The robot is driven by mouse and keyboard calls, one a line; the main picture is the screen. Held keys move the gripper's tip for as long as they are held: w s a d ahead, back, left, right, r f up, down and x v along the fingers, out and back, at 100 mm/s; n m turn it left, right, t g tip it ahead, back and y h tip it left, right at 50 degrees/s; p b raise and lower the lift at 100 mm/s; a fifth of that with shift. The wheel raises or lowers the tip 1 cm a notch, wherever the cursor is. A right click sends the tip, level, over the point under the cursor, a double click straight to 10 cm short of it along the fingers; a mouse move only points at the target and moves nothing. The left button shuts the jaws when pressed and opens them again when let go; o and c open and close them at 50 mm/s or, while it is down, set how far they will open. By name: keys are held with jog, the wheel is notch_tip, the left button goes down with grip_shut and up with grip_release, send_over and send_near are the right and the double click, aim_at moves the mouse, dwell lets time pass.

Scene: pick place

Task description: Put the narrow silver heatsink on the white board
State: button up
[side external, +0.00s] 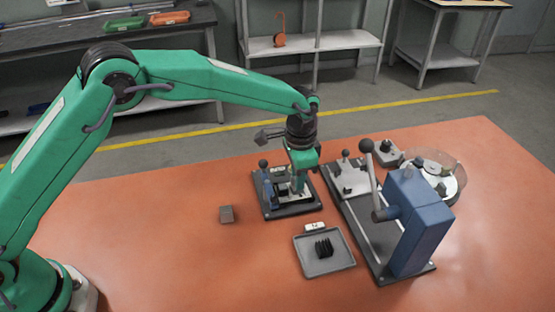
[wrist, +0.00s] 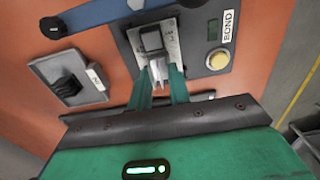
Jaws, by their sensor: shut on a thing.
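My gripper (wrist: 160,92) is shut on the narrow silver heatsink (wrist: 158,72), a small bright piece between its green fingertips in the wrist view. The white board (wrist: 172,42) lies on a dark fixture just beyond the fingertips and carries a dark square part. In the side view my gripper (side external: 299,187) points down over this fixture (side external: 290,208), and the fingers hide the heatsink and part of the board. I cannot tell whether the heatsink touches the board.
A grey tray (side external: 312,268) holding a black finned heatsink (side external: 323,248) sits in front of the fixture. A blue lever press (side external: 415,220) stands at right. The left of the orange table is clear.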

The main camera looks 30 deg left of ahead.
jog(key=shift+f, duration=0.3)
dwell(0.5)
jog(key=o, duration=0.9)
jog(key=c, duration=0.3)
jog(key=shift+c, duration=0.2)
jog(key=shift+r, duration=0.2)
jog(key=shift+r, duration=3.3)
